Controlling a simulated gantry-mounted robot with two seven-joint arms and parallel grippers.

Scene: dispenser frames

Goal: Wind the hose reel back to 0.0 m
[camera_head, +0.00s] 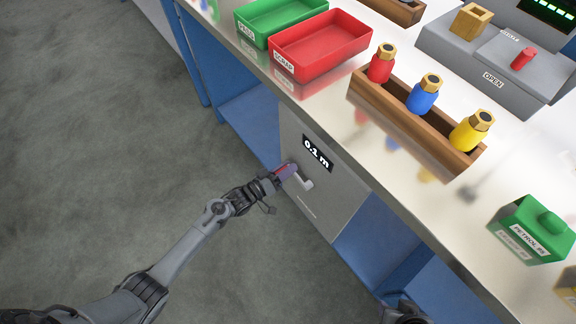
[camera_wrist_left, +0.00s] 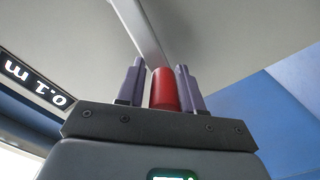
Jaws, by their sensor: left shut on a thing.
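The hose reel's grey cabinet front (camera_head: 335,207) is set under the bench top. Its black display (camera_head: 317,153) reads 0.1 m, and it also shows upside down in the left wrist view (camera_wrist_left: 35,85). A pale crank arm (camera_head: 304,182) sits below the display. My left gripper (camera_head: 287,172) is shut on the crank's red grip (camera_wrist_left: 164,88), with one purple finger on each side of it in the left wrist view (camera_wrist_left: 160,80). The crank arm (camera_wrist_left: 138,25) runs away beyond the grip there. The hose itself does not show.
On the bench top (camera_head: 345,90) stand a green bin (camera_head: 282,20), a red bin (camera_head: 320,48) labelled SCRAP, a wooden rack (camera_head: 400,115) with red, blue and yellow bottles, a grey machine (camera_head: 480,60) and a green petrol can (camera_head: 535,230). Floor left of the bench is clear.

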